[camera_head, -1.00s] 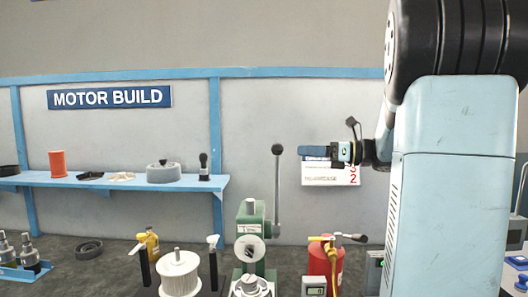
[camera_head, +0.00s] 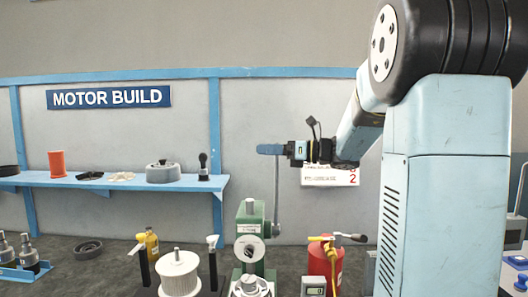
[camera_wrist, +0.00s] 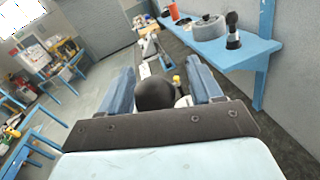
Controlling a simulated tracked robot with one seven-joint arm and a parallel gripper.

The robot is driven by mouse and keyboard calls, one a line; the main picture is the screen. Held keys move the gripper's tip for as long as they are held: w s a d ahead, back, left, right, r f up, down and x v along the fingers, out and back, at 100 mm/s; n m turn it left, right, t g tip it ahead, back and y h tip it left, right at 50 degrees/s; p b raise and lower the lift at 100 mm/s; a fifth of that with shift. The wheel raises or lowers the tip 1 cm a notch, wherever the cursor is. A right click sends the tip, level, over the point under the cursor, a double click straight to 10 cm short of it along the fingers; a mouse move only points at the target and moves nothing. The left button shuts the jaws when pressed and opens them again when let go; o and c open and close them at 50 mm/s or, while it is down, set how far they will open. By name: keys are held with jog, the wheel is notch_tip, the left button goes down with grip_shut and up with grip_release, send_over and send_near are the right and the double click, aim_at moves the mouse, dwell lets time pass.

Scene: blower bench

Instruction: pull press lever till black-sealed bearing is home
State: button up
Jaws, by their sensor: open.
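The green press (camera_head: 250,232) stands on the bench at the centre of the head view. Its lever (camera_head: 276,195) rises upright on the right side, with its top behind my gripper (camera_head: 270,149). In the wrist view the lever's black ball knob (camera_wrist: 154,93) sits between the two blue fingers of my gripper (camera_wrist: 164,90), nearer the left one. The gripper is open, with no clear grip on the knob. A metal part (camera_head: 248,284) lies low on the press; I cannot make out a black-sealed bearing there.
A white spool (camera_head: 180,272) stands left of the press between black posts. A red extinguisher-like bottle (camera_head: 325,262) and a small display box (camera_head: 314,287) stand to its right. A blue shelf (camera_head: 120,184) with several parts runs along the wall at left.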

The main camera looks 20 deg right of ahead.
grip_shut()
dwell(0.5)
jog(key=shift+d, duration=0.1)
